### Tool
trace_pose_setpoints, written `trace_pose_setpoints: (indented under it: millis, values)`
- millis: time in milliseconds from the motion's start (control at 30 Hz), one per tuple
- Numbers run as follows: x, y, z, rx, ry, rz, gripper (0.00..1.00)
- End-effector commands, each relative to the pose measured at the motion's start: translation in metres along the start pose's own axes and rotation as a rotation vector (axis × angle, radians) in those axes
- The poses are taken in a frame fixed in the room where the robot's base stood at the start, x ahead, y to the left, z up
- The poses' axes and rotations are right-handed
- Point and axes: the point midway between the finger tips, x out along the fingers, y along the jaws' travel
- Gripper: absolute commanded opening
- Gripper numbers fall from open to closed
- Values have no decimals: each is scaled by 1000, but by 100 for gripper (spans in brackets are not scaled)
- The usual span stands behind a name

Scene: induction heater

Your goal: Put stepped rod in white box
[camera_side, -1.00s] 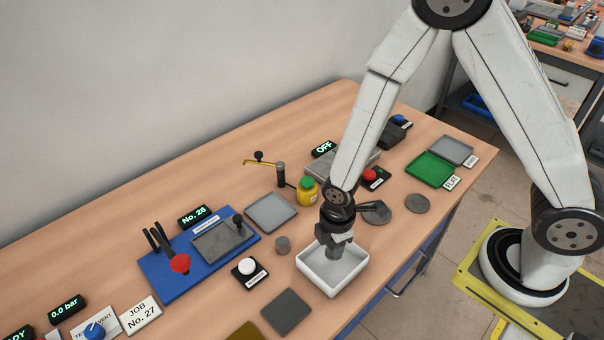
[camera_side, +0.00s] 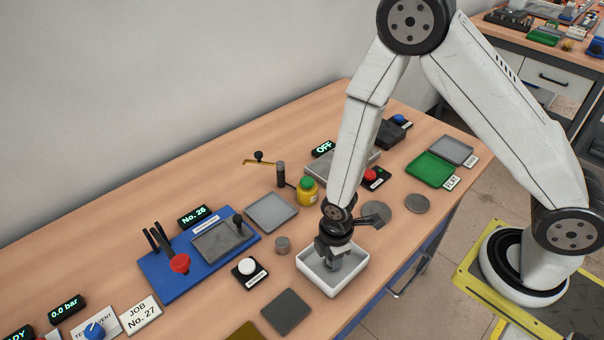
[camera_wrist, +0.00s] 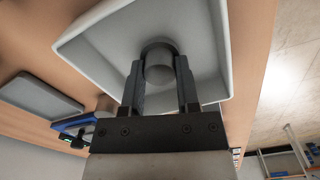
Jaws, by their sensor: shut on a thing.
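The white box (camera_side: 355,274) is an open, shallow tray near the front edge of the bench. It also fills much of the wrist view (camera_wrist: 97,40). My gripper (camera_side: 332,265) points down inside its walls. In the wrist view my gripper (camera_wrist: 158,75) is shut on the stepped rod (camera_wrist: 158,60), a dark grey round piece held between the two fingers over the box floor. In the side view the rod is mostly hidden by the gripper, so I cannot tell whether it touches the box floor.
A small grey cylinder (camera_side: 282,244) stands just left of the box. A dark square plate (camera_side: 286,311) lies in front of it. A grey tray (camera_side: 271,212), a yellow bottle (camera_side: 307,190) and grey discs (camera_side: 417,203) are around it. A white button (camera_side: 247,266) is further left.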

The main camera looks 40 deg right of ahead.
Motion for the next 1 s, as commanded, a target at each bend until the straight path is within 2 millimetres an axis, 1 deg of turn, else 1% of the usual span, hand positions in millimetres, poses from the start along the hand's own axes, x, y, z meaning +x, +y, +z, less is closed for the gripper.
trace_pose_setpoints:
  millis: [333,367,400,433,467,833,1000]
  values:
    - [3,0,0,0,1,1,0]
    - [3,0,0,0,1,1,49]
    - [2,0,0,0,1,1,62]
    - [2,0,0,0,1,1,72]
    - [2,0,0,0,1,1,75]
    - [2,0,0,0,1,1,75]
    - [-4,0,0,0,1,2,75]
